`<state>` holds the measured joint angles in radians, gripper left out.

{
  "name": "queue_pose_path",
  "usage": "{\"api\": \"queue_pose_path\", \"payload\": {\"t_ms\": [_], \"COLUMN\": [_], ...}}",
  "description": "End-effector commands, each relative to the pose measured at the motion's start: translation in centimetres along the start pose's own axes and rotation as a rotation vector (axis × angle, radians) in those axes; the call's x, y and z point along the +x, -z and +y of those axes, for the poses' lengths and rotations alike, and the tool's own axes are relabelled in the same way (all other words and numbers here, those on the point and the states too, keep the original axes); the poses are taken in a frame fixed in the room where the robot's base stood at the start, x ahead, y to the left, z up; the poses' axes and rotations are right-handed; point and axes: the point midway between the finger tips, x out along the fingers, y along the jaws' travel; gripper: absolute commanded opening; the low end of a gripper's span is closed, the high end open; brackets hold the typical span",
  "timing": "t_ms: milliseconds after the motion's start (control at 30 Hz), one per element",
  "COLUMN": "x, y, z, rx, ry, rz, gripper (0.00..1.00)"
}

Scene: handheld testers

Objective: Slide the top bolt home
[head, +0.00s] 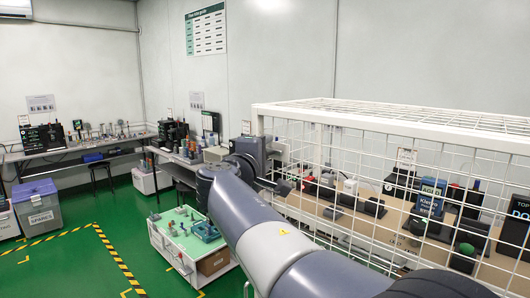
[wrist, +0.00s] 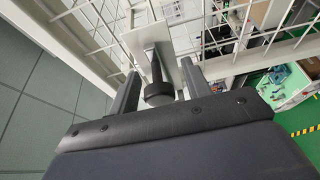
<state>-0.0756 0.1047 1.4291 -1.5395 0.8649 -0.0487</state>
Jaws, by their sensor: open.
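In the wrist view, a dark round knob (wrist: 158,93) on a dark stem sits between the two fingers of my gripper (wrist: 159,68). The stem meets a pale flat plate (wrist: 134,43) fixed by the white bars of the cage. It looks like a bolt handle, but I cannot tell whether it is the top bolt. My gripper is open, with a finger on each side of the knob and visible gaps.
The white mesh cage (head: 327,118) fills the right side, with a bench of testers (head: 430,197) seen through it. A low table with small parts (head: 178,226) stands left of my arm. Benches line the far wall. Green floor (head: 75,258) is clear at the left.

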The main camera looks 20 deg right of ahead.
Motion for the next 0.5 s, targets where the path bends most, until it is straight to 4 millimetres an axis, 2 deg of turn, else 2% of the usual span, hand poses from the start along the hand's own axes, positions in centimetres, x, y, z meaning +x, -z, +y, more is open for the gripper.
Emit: {"api": "queue_pose_path", "payload": {"t_ms": [133, 500], "x": [-0.02, -0.03], "y": [0.0, 0.0], "z": [-0.01, -0.01], "rx": [0.0, 0.0], "ry": [0.0, 0.0], "rz": [0.0, 0.0], "gripper": [0.46, 0.16]}}
